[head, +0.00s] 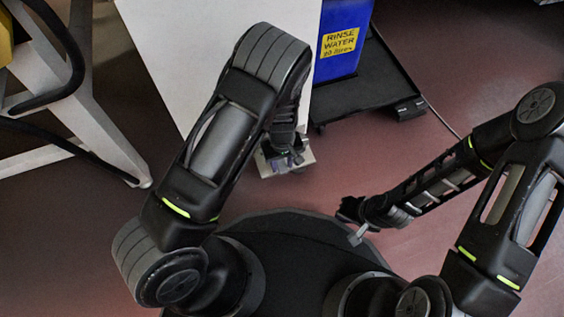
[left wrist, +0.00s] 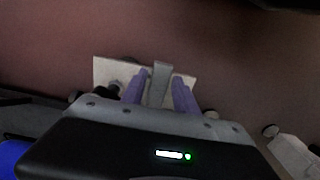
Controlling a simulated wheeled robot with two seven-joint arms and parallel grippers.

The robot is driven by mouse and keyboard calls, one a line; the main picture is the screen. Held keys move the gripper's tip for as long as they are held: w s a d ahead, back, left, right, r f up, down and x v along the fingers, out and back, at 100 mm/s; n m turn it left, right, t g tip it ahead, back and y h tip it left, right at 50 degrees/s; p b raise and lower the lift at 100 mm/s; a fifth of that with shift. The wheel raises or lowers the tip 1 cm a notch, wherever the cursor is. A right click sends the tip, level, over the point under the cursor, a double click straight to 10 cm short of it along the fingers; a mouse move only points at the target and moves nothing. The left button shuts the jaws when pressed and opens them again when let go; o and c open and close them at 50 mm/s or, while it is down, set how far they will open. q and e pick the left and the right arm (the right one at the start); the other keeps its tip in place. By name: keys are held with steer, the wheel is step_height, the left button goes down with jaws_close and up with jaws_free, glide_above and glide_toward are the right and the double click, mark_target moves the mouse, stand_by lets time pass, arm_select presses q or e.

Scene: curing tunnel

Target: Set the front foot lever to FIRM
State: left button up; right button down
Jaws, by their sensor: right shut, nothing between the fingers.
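My left gripper (left wrist: 160,88) is low over a pale plate (left wrist: 110,71) near the floor. Its two purple fingers stand apart, one on each side of a grey upright lever (left wrist: 161,76), with little clearance. In the head view my left gripper (head: 288,158) is at the same plate (head: 304,160), beside the foot of the white cabinet; the arm hides most of the lever there. No FIRM marking is readable. My right gripper (head: 350,222) is shut and empty over the floor, to the right of the plate.
The white cabinet (head: 180,50) stands behind my left arm. A blue rinse water container (head: 338,60) sits on a black wheeled platform (head: 385,85). A white frame with black hoses (head: 100,130) is at the left. Red floor at the right is mostly open.

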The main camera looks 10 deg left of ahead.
arm_select(q)
jaws_close()
steer(key=shift+a+m, duration=0.1)
steer(key=shift+m, duration=0.2)
stand_by(0.3)
steer(key=m, duration=0.1)
steer(key=a+m+p, duration=0.1)
steer(key=m, duration=0.1)
steer(key=shift+s, duration=0.3)
steer(key=a+m, duration=0.1)
steer(key=m, duration=0.1)
steer(key=m+p, duration=0.1)
steer(key=m, duration=0.1)
steer(key=shift+a+m, duration=0.3)
steer(key=shift+a, duration=0.1)
steer(key=m, duration=0.1)
steer(key=a+m, duration=0.1)
steer(key=m, duration=0.1)
steer(key=a+m+p, duration=0.1)
steer(key=m, duration=0.1)
steer(key=shift+w, duration=0.4)
steer(key=shift+w+a+m, duration=0.2)
steer(key=shift+m, duration=0.6)
steer(key=shift+w+a+m, duration=0.15)
steer(key=shift+w+m, duration=0.05)
steer(key=shift+m, duration=0.6)
steer(key=shift+w+a+m, duration=0.2)
steer(key=shift+m, duration=0.6)
steer(key=shift+o, duration=1.6)
jaws_free()
